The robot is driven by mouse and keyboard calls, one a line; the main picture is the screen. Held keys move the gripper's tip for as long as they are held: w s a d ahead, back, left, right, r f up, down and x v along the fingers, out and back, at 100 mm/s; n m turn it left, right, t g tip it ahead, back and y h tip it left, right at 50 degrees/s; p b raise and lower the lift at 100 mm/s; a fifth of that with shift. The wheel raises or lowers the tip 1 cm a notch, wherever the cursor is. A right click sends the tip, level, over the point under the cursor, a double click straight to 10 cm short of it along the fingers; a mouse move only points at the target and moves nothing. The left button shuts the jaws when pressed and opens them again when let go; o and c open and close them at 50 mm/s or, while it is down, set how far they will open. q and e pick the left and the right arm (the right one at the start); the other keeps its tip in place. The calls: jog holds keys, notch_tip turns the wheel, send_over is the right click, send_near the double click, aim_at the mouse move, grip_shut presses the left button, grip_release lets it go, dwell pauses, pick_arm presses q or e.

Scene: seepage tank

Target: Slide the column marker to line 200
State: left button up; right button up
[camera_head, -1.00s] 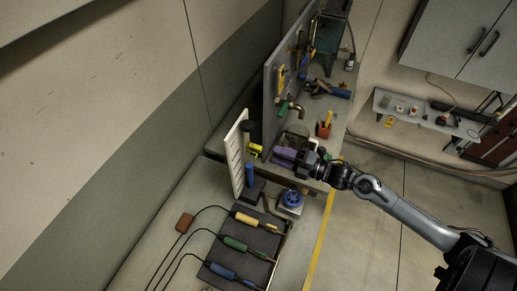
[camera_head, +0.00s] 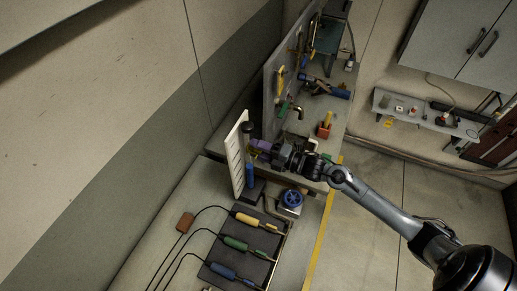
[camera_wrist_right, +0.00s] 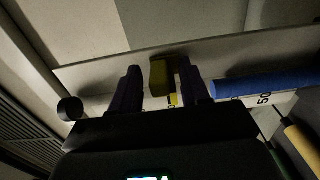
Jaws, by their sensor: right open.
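The yellow column marker (camera_wrist_right: 158,78) shows in the wrist view between the two purple fingers of my right gripper (camera_wrist_right: 160,90). The fingers are open around it, one on each side with gaps. In the head view the right gripper (camera_head: 258,150) is at the column and mostly hides the marker. The column has a blue lower part (camera_head: 250,175) and a dark top (camera_head: 247,128). It stands before a white scale board (camera_head: 236,165); a "50" shows on the scale (camera_wrist_right: 264,99) in the wrist view. Line 200 cannot be made out. My left gripper is not in view.
A blue round valve or knob (camera_head: 292,198) sits just right of the column's foot. A dark mat (camera_head: 262,218) with yellow, green and blue-handled tools lies in front. A grey tool panel (camera_head: 271,100) and a red box (camera_head: 323,131) stand behind.

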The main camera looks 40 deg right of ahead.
grip_shut()
jog(key=shift+r, duration=0.45)
grip_release()
jog(key=shift+f, duration=0.1)
jog(key=shift+s+d, duration=0.1)
jog(key=shift+s, duration=0.05)
jog(key=v, duration=1)
jog(key=shift+s+b, duration=0.2)
jog(key=shift+b, duration=0.15)
jog(key=shift+d, duration=0.1)
